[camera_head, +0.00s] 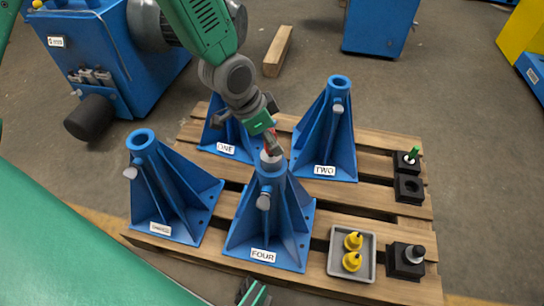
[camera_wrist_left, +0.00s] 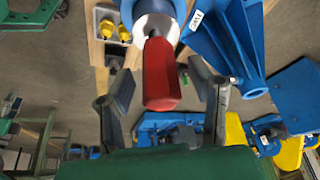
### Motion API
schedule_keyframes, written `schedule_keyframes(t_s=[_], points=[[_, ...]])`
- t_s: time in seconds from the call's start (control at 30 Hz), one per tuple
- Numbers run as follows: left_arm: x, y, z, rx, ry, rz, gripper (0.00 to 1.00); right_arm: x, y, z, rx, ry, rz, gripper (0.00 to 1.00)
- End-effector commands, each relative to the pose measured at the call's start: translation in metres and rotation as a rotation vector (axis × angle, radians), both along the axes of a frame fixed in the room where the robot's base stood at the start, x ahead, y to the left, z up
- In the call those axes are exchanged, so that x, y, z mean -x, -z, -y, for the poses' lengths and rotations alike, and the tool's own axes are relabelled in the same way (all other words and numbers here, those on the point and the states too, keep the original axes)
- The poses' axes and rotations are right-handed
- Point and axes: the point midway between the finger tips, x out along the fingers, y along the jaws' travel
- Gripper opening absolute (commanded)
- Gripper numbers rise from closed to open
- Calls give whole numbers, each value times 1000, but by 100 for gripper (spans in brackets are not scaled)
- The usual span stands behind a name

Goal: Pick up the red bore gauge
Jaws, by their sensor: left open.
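The red bore gauge (camera_head: 271,143) stands at the top of the blue stand marked FOUR (camera_head: 265,225), with its handle up; a pale collar below it shows at the stand's mouth. In the left wrist view its red handle (camera_wrist_left: 161,75) points toward me. My left gripper (camera_head: 268,138) is open around the handle, with one finger on each side in the left wrist view (camera_wrist_left: 165,92). I see gaps between fingers and handle there. A small green and dark part at the bottom edge of the head view looks like my right gripper (camera_head: 253,292), mostly cut off.
Other blue stands, ONE (camera_head: 226,148), TWO (camera_head: 325,170) and a blurred label (camera_head: 160,228), share the pallet (camera_head: 200,250). A grey tray (camera_head: 333,268) holds yellow pieces. Black blocks (camera_head: 408,188) line the right side. A blue machine (camera_head: 85,60) stands upper left.

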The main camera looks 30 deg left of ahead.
Motion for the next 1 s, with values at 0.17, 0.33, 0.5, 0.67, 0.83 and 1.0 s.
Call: schedule_keyframes(t_s=[0.17, 0.33, 0.5, 0.67, 0.83, 1.0], points=[[0, -2, -1, 1, -1, 0, 34, 0, -1, 0, 0, 0, 0, 40], [0, -1, -1, 1, -1, 0, 0, 0, -1, 0, 0, 0, 0, 40], [-1, -2, -1, 1, -1, 3, 0, 0, -1, 0, 0, 0, 0, 40], [-1, -8, -1, 0, -2, 4, 0, 0, -4, 0, 0, 0, 0, 40], [-1, -35, -1, 1, 0, 7, 0, 0, -17, 0, 0, 0, 0, 40], [-2, -68, 0, 2, -1, 8, 0, 0, -31, 0, 0, 0, 0, 40]])
